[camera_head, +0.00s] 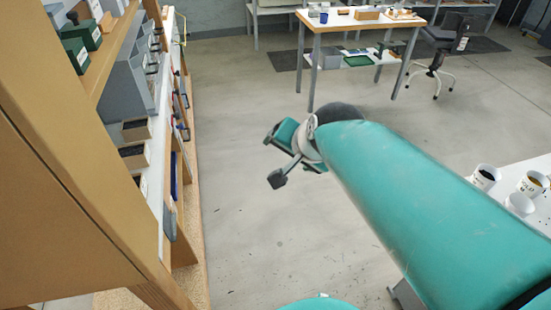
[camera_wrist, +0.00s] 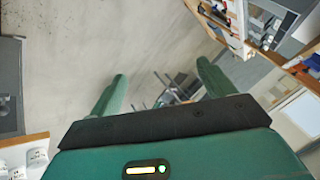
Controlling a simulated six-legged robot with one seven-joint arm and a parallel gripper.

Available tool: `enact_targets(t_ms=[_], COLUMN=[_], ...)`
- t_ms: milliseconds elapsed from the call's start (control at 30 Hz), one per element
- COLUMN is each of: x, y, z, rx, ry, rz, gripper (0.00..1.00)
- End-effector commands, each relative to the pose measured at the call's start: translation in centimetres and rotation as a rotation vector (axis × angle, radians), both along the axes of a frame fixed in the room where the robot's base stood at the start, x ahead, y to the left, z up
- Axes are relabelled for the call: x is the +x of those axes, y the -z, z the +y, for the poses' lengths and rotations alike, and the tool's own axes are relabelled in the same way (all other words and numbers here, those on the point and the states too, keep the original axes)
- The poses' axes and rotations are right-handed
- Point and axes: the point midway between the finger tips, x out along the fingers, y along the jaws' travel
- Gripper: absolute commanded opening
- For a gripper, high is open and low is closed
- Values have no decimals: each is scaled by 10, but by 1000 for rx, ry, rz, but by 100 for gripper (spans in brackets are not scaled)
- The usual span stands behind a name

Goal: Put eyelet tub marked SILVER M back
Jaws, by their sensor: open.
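Several white tubs stand on a pale table at the right edge in the head view, among them a left tub (camera_head: 484,178), a front tub (camera_head: 519,205) and a right tub (camera_head: 532,184). The lettering is too small to read, so I cannot tell which is marked SILVER M. White tubs (camera_wrist: 37,158) also show at the lower left in the wrist view. My gripper (camera_head: 277,156) is held over open floor between the shelf unit and the table, apart from the tubs. In the wrist view its two green fingers (camera_wrist: 162,72) are spread with nothing between them.
A wooden shelf unit (camera_head: 95,75) with green boxes (camera_head: 82,35) and grey drawers (camera_head: 130,75) stands close on the left. The tub table (camera_head: 538,164) is at right. A workbench (camera_head: 350,23) and swivel chair (camera_head: 438,45) stand farther back. The floor between is clear.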

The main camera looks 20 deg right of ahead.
Motion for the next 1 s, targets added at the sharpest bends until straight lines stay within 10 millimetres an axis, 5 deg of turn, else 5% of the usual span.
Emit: enact_targets(t_ms=[100,300,833,1000], x=[-48,-88,-90,-89], y=[0,5,5,5], z=[28,35,35,35], rx=[-259,-476,-485,-485], ry=[-360,-646,-659,-658], rz=[84,169,175,174], gripper=[82,82,82,52])
